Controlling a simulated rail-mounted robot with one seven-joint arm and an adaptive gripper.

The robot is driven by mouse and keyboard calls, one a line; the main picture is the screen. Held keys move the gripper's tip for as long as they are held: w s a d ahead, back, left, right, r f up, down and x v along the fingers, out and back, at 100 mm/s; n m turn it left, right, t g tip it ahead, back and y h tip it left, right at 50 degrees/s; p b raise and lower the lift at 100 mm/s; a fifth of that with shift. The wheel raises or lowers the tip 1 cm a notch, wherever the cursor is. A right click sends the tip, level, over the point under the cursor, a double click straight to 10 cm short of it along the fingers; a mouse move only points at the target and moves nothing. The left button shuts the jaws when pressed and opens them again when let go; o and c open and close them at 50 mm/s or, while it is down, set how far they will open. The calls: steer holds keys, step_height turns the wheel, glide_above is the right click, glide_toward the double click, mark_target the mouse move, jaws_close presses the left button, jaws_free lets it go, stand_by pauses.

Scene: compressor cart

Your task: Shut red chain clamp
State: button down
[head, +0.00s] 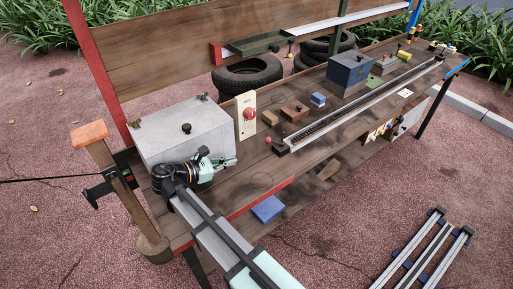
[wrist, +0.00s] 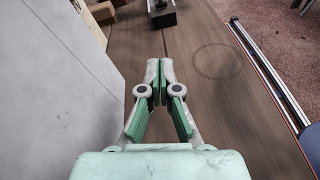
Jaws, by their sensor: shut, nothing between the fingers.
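A long dark chain track (head: 350,108) lies along the bench top. A small red knob (head: 268,140) sits at its near left end and may be the red chain clamp; its open or shut state is too small to tell. My gripper (head: 234,161) is beside the grey metal box, left of the knob and apart from it. In the wrist view my gripper (wrist: 160,70) has its fingertips together and empty above the bare wood. A dark block (wrist: 162,17) shows ahead of the fingertips at the top edge, partly cut off.
The grey box (head: 185,128) stands close to the left of my gripper; its wall (wrist: 50,80) fills the left of the wrist view. A cream panel with a red knob (head: 248,113) stands behind. Small blocks (head: 294,110) and a blue box (head: 350,72) lie farther along. Bare wood (wrist: 215,75) is clear on the right.

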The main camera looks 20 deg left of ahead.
steer(key=p+x, duration=0.1)
steer(key=x, duration=0.9)
steer(key=shift+r+p, duration=0.1)
steer(key=shift+p, duration=0.2)
steer(key=r, duration=0.1)
steer(key=w+d+r+p, duration=0.1)
steer(key=shift+d+r, duration=0.2)
steer(key=shift+r, duration=0.15)
steer(key=shift+w+d+r, duration=0.1)
steer(key=shift+d+r, duration=0.05)
steer(key=shift+r, duration=0.15)
steer(key=shift+r, duration=0.1)
